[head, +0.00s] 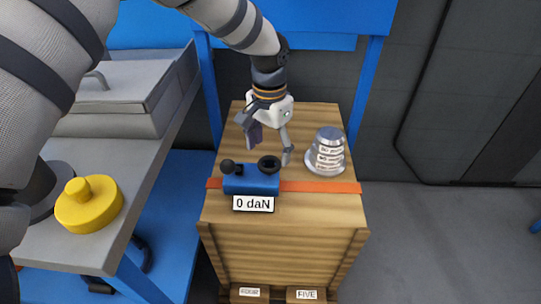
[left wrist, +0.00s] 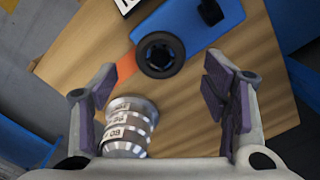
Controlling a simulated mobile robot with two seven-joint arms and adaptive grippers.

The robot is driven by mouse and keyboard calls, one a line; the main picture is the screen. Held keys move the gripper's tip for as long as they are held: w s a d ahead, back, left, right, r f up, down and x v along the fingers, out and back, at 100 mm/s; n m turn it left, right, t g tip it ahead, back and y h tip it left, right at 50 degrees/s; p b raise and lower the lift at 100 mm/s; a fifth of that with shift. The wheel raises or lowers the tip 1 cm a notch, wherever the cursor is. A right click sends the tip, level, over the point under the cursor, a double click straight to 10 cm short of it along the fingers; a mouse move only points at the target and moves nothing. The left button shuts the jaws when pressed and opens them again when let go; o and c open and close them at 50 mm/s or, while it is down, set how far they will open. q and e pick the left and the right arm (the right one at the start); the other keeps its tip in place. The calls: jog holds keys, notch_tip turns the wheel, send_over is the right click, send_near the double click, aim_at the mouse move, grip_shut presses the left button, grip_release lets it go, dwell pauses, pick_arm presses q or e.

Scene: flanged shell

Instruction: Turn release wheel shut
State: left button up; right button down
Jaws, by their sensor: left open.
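The black release wheel (head: 269,163) sits on the right end of a blue tensioner body (head: 250,182) on a wooden crate, with a small black knob (head: 228,166) at the body's left end. A tag on its front reads "0 daN" (head: 253,204). In the left wrist view the wheel (left wrist: 160,54) lies ahead of and between the open fingers. My left gripper (head: 268,157) is open and empty, pointing down just above and behind the wheel, apart from it as far as I can tell. My right gripper does not show clearly.
A silver flanged shell (head: 326,153) with labels stands right of the wheel, close to my left gripper's finger. An orange strap (head: 320,187) crosses the crate (head: 285,215). A yellow knobbed disc (head: 90,204) sits on the grey bench (head: 55,240) at left.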

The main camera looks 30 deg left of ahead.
aim_at(270, 163)
pick_arm(q)
notch_tip(270, 163, down, 4)
jog(key=shift+r, duration=0.25)
jog(key=c, duration=1.2)
jog(key=shift+o, duration=0.2)
